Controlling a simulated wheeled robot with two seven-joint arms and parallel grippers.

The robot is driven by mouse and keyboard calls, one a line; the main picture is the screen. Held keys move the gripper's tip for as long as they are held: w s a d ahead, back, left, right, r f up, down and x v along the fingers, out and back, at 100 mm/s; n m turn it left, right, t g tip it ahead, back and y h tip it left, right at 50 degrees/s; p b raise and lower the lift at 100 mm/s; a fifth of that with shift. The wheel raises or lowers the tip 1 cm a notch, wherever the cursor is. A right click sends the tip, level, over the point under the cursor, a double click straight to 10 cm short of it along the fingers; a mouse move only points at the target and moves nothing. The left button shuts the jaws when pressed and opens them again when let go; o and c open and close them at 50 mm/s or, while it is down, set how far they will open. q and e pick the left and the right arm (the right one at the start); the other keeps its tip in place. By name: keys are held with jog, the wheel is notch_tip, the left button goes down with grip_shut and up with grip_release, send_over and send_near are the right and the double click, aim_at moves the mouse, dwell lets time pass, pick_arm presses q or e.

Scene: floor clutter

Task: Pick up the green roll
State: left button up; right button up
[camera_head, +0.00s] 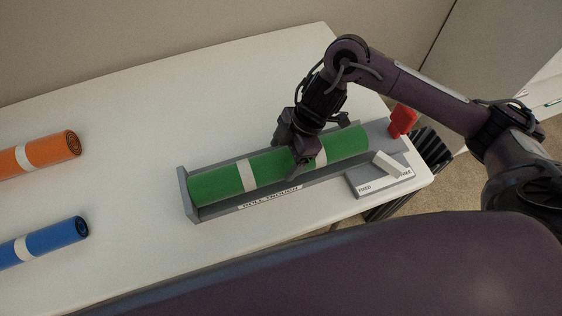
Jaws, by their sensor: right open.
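The green roll (215,183) lies in a grey trough (187,196) marked "ROLL TROUGH" on the white table. It has two white bands, and the right band is partly hidden by my gripper. My right gripper (294,157) is over the roll, a little right of its middle, pointing down. It is open, with a finger showing at the roll's near side; the far finger is hard to make out. I cannot tell whether the fingers touch the roll. My left gripper is not in view.
An orange roll (50,152) and a blue roll (50,240) lie at the left of the white table (130,120). A small grey labelled plate with a white lever (389,165) and a red block (403,121) are at the right. A wall is behind.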

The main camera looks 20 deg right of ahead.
jog(key=shift+a+f, duration=0.25)
jog(key=shift+f, duration=0.4)
jog(key=shift+w+a+f, duration=0.1)
jog(key=shift+a+f, duration=0.05)
jog(key=shift+f, duration=0.35)
jog(key=c, duration=0.9)
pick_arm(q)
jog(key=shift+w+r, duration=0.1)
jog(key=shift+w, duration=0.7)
pick_arm(e)
jog(key=shift+c, duration=0.3)
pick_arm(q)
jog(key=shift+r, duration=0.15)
pick_arm(e)
jog(key=shift+r, duration=0.2)
